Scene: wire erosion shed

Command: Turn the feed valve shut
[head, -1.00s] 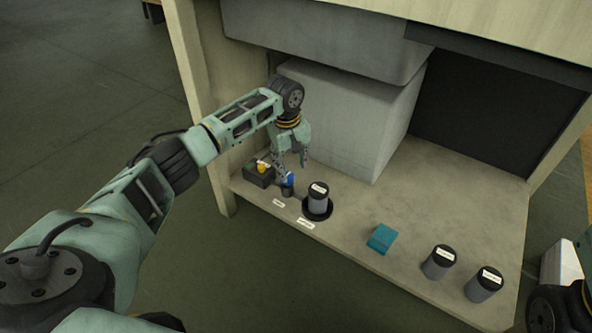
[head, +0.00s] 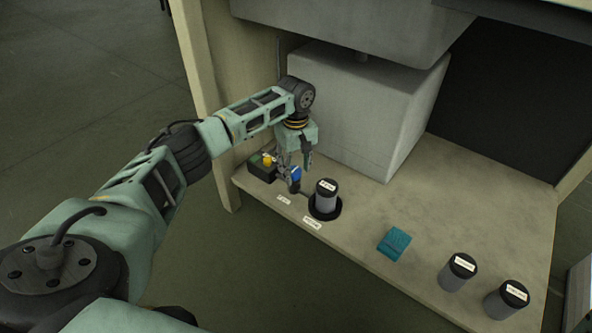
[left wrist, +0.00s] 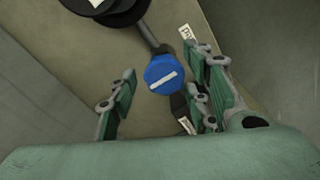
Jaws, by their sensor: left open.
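The valve has a blue knob (head: 295,174) with a white bar on its top. It stands at the front left of the low shelf, beside a canister in a black ring, and a short pipe runs from it toward the ring. In the left wrist view the knob (left wrist: 163,74) lies between the two fingers, with its white bar nearly level and slightly tilted. My left gripper (head: 295,165) is open above the knob, pointing down, with a finger on each side. In the left wrist view (left wrist: 168,65) gaps show between fingers and knob. My right gripper is not in view.
A labelled canister (head: 326,199) stands just right of the valve. A dark box (head: 261,172) with a yellow item is behind left. A teal block (head: 394,243) and two more canisters (head: 457,272) (head: 506,299) stand farther right. A large grey box (head: 365,110) rises behind.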

